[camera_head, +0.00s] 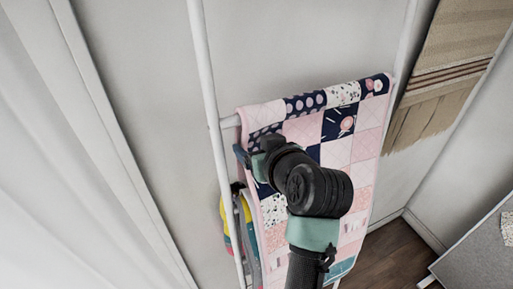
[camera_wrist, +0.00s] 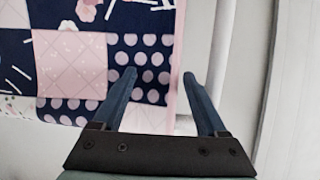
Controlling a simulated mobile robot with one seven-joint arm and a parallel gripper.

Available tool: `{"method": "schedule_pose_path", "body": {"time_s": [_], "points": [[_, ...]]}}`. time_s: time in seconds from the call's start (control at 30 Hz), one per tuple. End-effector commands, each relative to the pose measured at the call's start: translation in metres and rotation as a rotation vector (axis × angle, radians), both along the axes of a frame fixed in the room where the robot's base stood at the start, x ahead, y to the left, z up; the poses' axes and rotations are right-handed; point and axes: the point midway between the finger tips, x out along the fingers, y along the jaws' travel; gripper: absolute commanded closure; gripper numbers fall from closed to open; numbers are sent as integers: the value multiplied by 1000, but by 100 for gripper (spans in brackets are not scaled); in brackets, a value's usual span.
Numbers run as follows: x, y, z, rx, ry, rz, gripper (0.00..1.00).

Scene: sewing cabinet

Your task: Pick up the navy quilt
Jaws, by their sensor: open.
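The navy quilt (camera_head: 338,122) is a patchwork of navy, pink and white squares. It hangs over a rung of a white ladder-like rack. In the wrist view the quilt (camera_wrist: 75,60) fills the left and middle, with its pink side edge between my fingers. My gripper (camera_wrist: 159,76) is open there. Its left finger is in front of dotted navy squares, and its right finger lies past the edge, near a white pole. I cannot tell whether either finger touches the cloth. In the head view my gripper (camera_head: 243,156) is at the quilt's left edge, partly hidden by my arm.
The white rack (camera_head: 207,70) leans near a plain wall. A yellow, teal and pink cloth (camera_head: 227,222) hangs lower on its left side. A beige woven hanging (camera_head: 440,75) is at upper right. A white curtain (camera_head: 50,170) is at left, and a grey board (camera_head: 480,255) at lower right.

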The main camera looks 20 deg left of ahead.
Motion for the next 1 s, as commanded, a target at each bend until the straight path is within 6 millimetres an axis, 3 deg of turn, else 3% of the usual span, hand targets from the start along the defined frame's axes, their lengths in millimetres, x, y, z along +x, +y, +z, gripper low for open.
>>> {"method": "schedule_pose_path", "body": {"time_s": [0.07, 0.8, 1.0], "points": [[0, 0, 0, 0, 0, 1, 33], [0, 0, 0, 1, 1, 2, 100], [0, 1, 0, 0, 0, 1, 100]]}}
